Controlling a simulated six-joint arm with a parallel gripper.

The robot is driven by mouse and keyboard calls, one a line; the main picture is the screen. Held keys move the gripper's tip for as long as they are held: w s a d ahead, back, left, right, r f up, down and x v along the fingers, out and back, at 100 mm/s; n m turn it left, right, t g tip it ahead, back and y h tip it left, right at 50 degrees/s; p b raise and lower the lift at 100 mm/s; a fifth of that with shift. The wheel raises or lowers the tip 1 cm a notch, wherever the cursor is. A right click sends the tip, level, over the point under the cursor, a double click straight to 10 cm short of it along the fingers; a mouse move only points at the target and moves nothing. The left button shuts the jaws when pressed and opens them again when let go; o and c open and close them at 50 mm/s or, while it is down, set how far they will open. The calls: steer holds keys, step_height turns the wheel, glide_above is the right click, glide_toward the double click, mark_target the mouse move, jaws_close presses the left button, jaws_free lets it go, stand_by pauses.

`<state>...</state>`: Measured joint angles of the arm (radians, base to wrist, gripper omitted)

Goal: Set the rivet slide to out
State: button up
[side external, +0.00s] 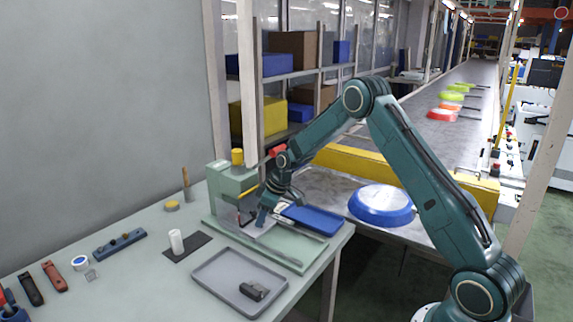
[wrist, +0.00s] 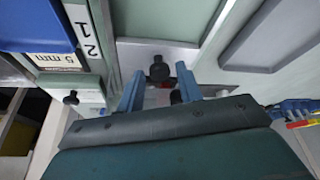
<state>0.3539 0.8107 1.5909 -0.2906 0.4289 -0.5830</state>
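A green bench press (side external: 232,185) stands on the table, with my gripper (side external: 263,222) low at its front. In the wrist view my gripper (wrist: 160,77) is open, its two blue fingers apart. A black knob (wrist: 158,68) on a pale metal plate (wrist: 150,52) lies between and just beyond the fingertips; I cannot tell whether they touch it. A small red part shows below the knob. A second black knob (wrist: 70,98) is to the left, near labels reading 1, 2 and 5 mm. Which part is the rivet slide, and its setting, I cannot tell for sure.
A blue tray (side external: 318,222) lies right of the press. A grey tray (side external: 212,283) at the front holds a dark block (side external: 254,291). A white cylinder (side external: 176,242) stands on a dark mat.

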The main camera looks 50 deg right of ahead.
jaws_close()
steer(key=shift+s, duration=0.2)
steer(key=s, duration=1.6)
steer(key=shift+s, duration=0.35)
steer(key=shift+o, duration=0.9)
jaws_free()
steer(key=shift+o, duration=0.7)
steer(key=shift+r, duration=0.15)
steer(key=v, duration=1.3)
steer(key=shift+s+r, duration=0.2)
